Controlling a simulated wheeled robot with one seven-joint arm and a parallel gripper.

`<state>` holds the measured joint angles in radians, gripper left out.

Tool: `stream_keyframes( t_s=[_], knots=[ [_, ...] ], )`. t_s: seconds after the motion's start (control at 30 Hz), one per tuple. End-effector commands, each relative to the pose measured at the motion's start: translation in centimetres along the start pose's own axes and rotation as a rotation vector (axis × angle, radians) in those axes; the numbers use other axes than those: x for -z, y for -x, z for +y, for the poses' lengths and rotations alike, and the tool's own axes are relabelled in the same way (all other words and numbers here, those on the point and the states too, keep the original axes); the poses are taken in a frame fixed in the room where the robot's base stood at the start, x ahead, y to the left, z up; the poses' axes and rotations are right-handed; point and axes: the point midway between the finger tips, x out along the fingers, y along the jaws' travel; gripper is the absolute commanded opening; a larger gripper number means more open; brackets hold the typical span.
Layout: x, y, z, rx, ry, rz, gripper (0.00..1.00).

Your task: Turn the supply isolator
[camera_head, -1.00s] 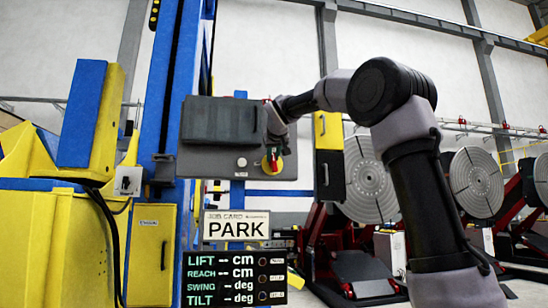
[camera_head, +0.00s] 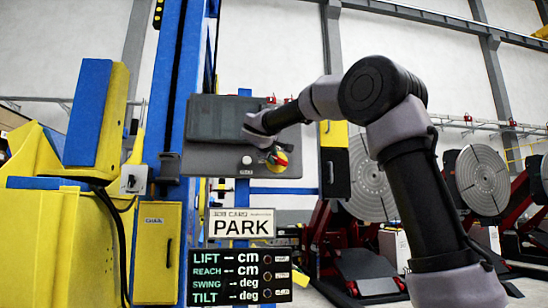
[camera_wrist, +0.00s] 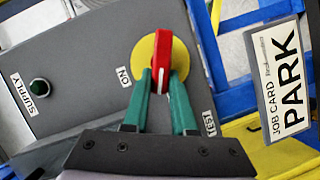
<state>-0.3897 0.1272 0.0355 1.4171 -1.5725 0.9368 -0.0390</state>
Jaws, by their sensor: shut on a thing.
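The supply isolator is a yellow disc (camera_wrist: 183,62) with a red handle (camera_wrist: 164,58), set in a grey panel (camera_wrist: 95,45). In the head view the isolator (camera_head: 283,161) sits at the panel's lower right, partly covered by my gripper. My gripper (camera_wrist: 160,82) has its green fingers on both sides of the red handle and is shut on it. The handle stands upright in the wrist view, while the panel is tilted there. ON and TEST labels lie beside the disc. The gripper also shows small in the head view (camera_head: 273,156).
A PARK job card (camera_head: 240,224) hangs below, above a black readout board (camera_head: 238,277). A blue column (camera_head: 172,90) and yellow machine body stand at left. Round faceplates (camera_head: 480,182) are at right.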

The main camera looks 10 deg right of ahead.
Motion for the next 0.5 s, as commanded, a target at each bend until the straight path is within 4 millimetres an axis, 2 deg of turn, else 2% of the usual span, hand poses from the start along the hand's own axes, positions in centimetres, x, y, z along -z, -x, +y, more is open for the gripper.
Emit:
stream_keyframes(
  t_s=[0.2, 0.5],
  knots=[
    [-0.07, -0.02, -0.67, -0.068, 0.173, -0.001, 0.00],
    [-0.19, -0.08, -1.03, -0.138, 0.338, -0.001, 0.00]
  ],
)
